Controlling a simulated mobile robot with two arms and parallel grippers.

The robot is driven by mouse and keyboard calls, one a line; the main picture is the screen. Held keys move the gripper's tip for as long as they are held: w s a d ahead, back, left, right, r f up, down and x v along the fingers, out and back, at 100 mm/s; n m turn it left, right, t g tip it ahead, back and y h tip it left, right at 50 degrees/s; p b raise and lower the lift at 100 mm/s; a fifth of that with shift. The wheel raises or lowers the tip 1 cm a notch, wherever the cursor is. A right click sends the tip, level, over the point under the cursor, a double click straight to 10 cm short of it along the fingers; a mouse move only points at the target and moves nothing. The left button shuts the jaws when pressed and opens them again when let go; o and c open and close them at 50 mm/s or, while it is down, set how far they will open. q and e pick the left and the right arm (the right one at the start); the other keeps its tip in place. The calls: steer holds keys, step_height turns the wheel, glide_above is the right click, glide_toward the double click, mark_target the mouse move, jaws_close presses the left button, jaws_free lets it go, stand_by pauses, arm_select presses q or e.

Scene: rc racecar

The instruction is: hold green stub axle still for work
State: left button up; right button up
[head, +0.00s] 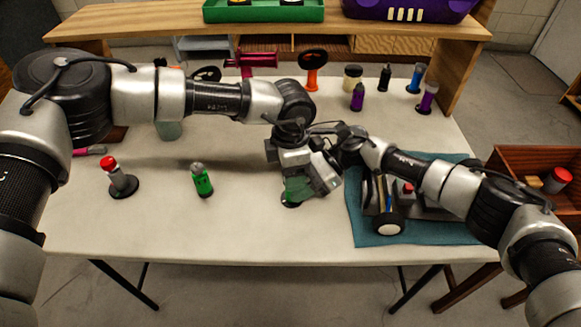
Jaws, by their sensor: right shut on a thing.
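Both my arms meet over the middle of the white table (250,235), and their grippers overlap in the head view. My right gripper (312,184) points down and left and is shut on a green part, which I take to be the green stub axle (298,190). A dark round foot shows just below it, at the table top. My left gripper (290,150) is beside and behind the right one. Its fingers are hidden, so its opening cannot be told.
A green bottle (202,181) and a red-capped bottle (112,175) stand at left. A car with white-hubbed wheels (390,224) sits on a teal mat (362,232) at right, under my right arm. Several bottles and an orange stand (312,68) line the back. The front middle is clear.

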arm_select(q)
steer(key=shift+r, duration=0.1)
step_height(320, 180, up, 12)
stand_by(0.4)
arm_select(e)
steer(key=o, duration=1)
steer(key=shift+c, duration=0.2)
steer(key=shift+d, duration=0.1)
steer(key=v, duration=1.2)
